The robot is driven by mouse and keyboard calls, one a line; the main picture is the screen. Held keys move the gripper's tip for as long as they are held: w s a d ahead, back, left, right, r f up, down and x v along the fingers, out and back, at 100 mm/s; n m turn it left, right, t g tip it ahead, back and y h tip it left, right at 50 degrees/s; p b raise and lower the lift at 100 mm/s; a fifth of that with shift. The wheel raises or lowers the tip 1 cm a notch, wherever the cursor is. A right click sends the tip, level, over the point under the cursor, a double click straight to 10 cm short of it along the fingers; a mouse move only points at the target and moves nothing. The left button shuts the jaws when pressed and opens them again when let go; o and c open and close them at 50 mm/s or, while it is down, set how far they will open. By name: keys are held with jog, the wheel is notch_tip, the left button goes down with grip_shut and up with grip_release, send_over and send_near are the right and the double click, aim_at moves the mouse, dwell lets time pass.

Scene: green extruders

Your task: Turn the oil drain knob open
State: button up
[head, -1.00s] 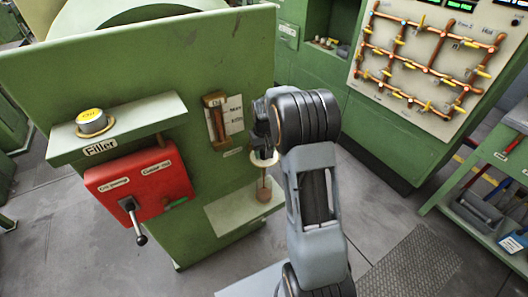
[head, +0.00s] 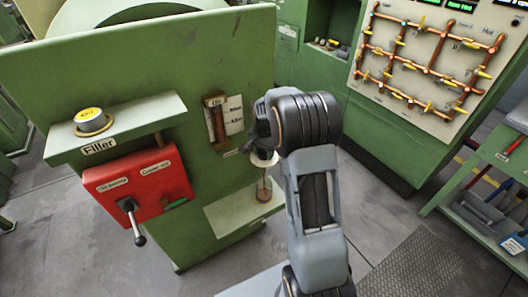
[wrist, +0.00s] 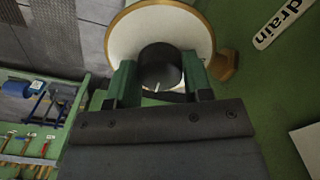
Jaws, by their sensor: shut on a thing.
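The drain knob (wrist: 160,68) is a dark round knob with a small white mark, in front of a white bowl-like piece with a tan rim (wrist: 222,68). My gripper (wrist: 160,82) is shut on the knob, with one green-edged finger on each side of it. A "drain" label (wrist: 283,22) is on the green panel at upper right in the wrist view. In the head view my gripper (head: 262,130) is at the green machine's face, hiding the knob. The white piece (head: 264,160) shows just below it.
A small vessel with brown contents (head: 264,190) stands on a pale green ledge (head: 228,218) below. The oil gauge (head: 215,122) is left of my gripper. A red box with a lever (head: 140,186) and the yellow-topped filler cap (head: 91,121) are farther left.

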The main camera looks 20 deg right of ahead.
aim_at(264, 152)
jog(key=shift+m, duration=0.6)
jog(key=shift+r, duration=0.1)
jog(key=o, duration=0.9)
jog(key=shift+o, duration=0.2)
notch_tip(264, 152, up, 14)
dwell(0.6)
